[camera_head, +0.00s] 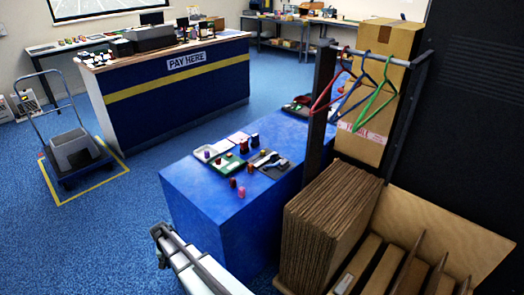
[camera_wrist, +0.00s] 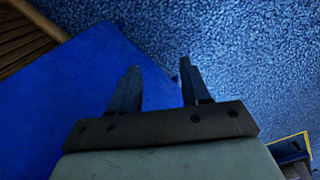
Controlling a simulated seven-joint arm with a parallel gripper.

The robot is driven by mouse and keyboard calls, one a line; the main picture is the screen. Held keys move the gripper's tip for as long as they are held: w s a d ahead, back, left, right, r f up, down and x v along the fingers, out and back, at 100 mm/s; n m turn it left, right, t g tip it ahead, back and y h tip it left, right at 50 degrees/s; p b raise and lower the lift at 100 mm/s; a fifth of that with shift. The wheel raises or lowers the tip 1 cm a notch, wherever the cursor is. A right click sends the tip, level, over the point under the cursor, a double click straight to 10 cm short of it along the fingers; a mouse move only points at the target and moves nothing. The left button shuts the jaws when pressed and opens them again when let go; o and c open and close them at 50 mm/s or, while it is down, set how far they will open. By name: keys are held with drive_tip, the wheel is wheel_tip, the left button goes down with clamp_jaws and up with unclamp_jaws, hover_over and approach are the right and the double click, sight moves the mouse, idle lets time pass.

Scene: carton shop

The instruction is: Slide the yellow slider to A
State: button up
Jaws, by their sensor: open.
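The blue table (camera_head: 215,200) carries a dark grey panel (camera_head: 275,168) with small parts on it. A tiny yellow spot shows near the panel's back left; it is too small to tell whether it is the yellow slider, and I cannot read any letter A. My gripper (camera_wrist: 160,70) is open and empty in the wrist view, with its two dark fingers apart. In that view it hangs over the edge of the blue table, with carpet beyond, and no slider shows. In the head view my gripper (camera_head: 158,238) is low, left of the table's front and well apart from the panel.
Left of the panel are a green board (camera_head: 224,164) and a pale tray (camera_head: 206,153) with small pieces. A red piece (camera_head: 241,192) and a similar one stand in front. Cartons (camera_head: 328,215) and a hanger rack (camera_head: 320,110) stand to the right. Carpet is free left of the table.

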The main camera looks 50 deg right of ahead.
drive_tip(key=w+d+r+m+t, duration=0.1)
drive_tip(key=w+d+r+m, duration=0.1)
drive_tip(key=w+d+r, duration=0.55)
drive_tip(key=w+d+r+m+t+h, duration=0.1)
drive_tip(key=w+d+r+m+t, duration=0.1)
drive_tip(key=w+r, duration=0.95)
drive_tip(key=w+d+r+m+t, duration=0.1)
drive_tip(key=w+d+r, duration=0.4)
drive_tip(key=w+r, duration=0.4)
wheel_tip(320, 180, up, 11)
drive_tip(key=m+g+y, duration=0.1)
drive_tip(key=m+g, duration=0.3)
drive_tip(key=m, duration=0.2)
hover_over(262, 151)
wheel_tip(262, 151, down, 13)
drive_tip(key=shift+r, duration=0.1)
drive_tip(key=shift+a, duration=0.1)
clamp_jaws()
